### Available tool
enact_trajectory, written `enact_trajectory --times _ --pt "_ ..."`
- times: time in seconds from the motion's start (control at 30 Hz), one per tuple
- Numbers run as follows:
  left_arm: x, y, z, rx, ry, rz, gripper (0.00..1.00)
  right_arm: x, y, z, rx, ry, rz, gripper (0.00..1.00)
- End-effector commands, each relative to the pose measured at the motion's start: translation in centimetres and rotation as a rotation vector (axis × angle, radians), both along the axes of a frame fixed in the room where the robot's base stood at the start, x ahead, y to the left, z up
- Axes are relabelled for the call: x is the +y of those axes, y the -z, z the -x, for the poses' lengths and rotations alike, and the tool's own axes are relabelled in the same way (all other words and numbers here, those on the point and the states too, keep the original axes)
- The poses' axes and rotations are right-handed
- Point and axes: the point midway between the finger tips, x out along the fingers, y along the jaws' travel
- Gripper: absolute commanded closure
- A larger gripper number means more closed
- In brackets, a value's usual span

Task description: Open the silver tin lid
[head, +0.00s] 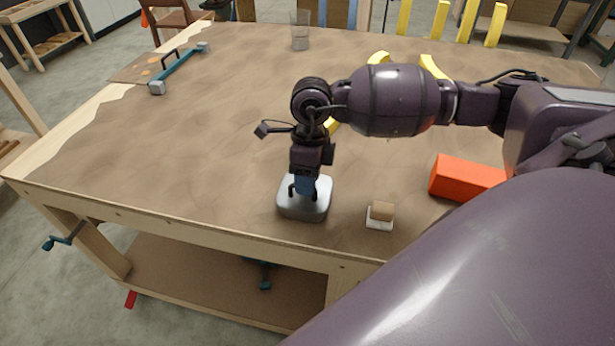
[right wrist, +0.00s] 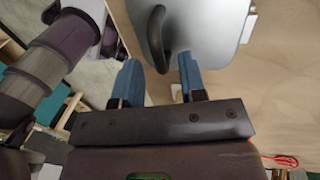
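The silver tin (head: 312,213) stands near the front edge of the wooden table, with its lid on top. In the right wrist view the tin's smooth silver lid (right wrist: 200,25) carries a dark curved handle (right wrist: 156,38). My right gripper (head: 304,188) is directly over the tin, pointing down and hiding part of the lid. In the right wrist view its two blue fingers (right wrist: 160,75) are apart, with the handle's end in the gap between them. I see no contact between the fingers and the handle. My left gripper is not in view.
A small brown-and-white block (head: 380,216) is just right of the tin. An orange-red box (head: 464,178) lies farther right. A teal clamp (head: 178,70) lies at the back left and a glass (head: 300,38) at the back. The table (head: 190,140) is clear left of the tin.

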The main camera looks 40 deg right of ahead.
Motion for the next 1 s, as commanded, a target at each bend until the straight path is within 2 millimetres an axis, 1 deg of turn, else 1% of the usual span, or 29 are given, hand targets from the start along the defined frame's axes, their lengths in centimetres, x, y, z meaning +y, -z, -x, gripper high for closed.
enact_trajectory --times 0.27,0.37,0.53,1.0 --pt "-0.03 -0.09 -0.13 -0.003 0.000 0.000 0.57 0.03 0.15 0.01 0.000 0.000 0.000 0.62" --pt "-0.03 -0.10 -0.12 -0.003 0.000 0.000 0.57 0.02 0.14 0.02 0.000 0.000 0.000 0.74" --pt "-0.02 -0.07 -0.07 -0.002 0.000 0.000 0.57 0.02 0.12 0.02 0.000 0.000 0.000 1.00" --pt "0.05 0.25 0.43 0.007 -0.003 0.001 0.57 -0.16 -0.15 -0.15 0.018 0.002 -0.022 1.00"
